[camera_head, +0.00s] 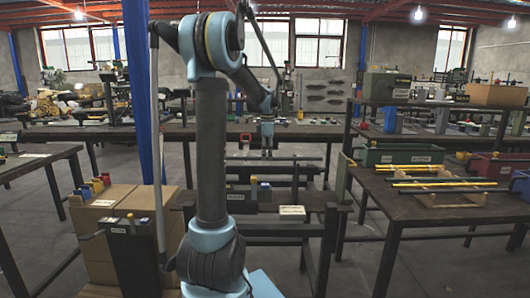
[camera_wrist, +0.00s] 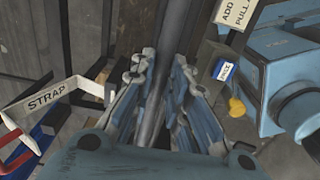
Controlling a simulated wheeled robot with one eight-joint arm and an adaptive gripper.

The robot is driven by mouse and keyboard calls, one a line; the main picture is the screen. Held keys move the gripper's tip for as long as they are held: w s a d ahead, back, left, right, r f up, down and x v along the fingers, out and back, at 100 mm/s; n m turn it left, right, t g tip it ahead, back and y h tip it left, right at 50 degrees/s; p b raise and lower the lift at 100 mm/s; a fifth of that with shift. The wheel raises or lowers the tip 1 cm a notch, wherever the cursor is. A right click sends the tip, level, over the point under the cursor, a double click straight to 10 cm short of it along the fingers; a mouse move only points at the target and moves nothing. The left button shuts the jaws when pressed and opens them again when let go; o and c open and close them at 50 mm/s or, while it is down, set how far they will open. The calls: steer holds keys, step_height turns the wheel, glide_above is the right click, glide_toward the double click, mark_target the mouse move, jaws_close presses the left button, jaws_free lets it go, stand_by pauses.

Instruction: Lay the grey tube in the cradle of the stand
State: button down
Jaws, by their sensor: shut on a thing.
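The grey tube (camera_wrist: 158,100) lies between the fingers of my gripper (camera_wrist: 165,85) in the wrist view. It runs lengthwise up the picture past the fingertips. The fingers are shut on it from both sides. In the head view my gripper (camera_head: 267,145) hangs pointing down by the middle bench, ahead of the arm. The tube is too small there to trace surely. I cannot clearly make out the stand's cradle in either view.
A white STRAP label (camera_wrist: 47,97) is at the left of the wrist view, a blue machine (camera_wrist: 285,75) at its right. In the head view a wooden rack (camera_head: 435,200) with yellow and dark bars sits on the right table.

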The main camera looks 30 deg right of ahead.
steer(key=shift+f, duration=0.25)
steer(key=c, duration=1.5)
jaws_free()
steer(key=shift+o, duration=0.2)
step_height(320, 180, up, 12)
steer(key=shift+w+a+f, duration=0.1)
